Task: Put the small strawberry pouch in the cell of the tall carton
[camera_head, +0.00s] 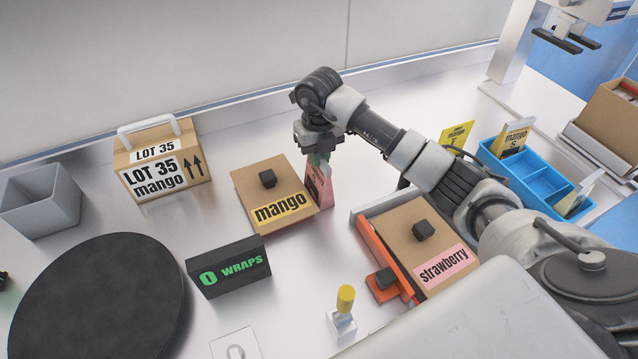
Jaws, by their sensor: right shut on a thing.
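My right gripper (317,154) points down and is shut on the top of a pink pouch (321,186). The pouch hangs upright just behind and right of the mango-labelled box lid (270,188), which hides part of it. Its print is too small to read. A brown carton (606,118) stands at the right edge, partly cut off; whether it is the tall carton and what cells it has, I cannot tell. My left gripper is not in view.
A blue divided tray (537,182) holds mango pouches at right. A strawberry-labelled lid (408,236) lies in front of my right arm.

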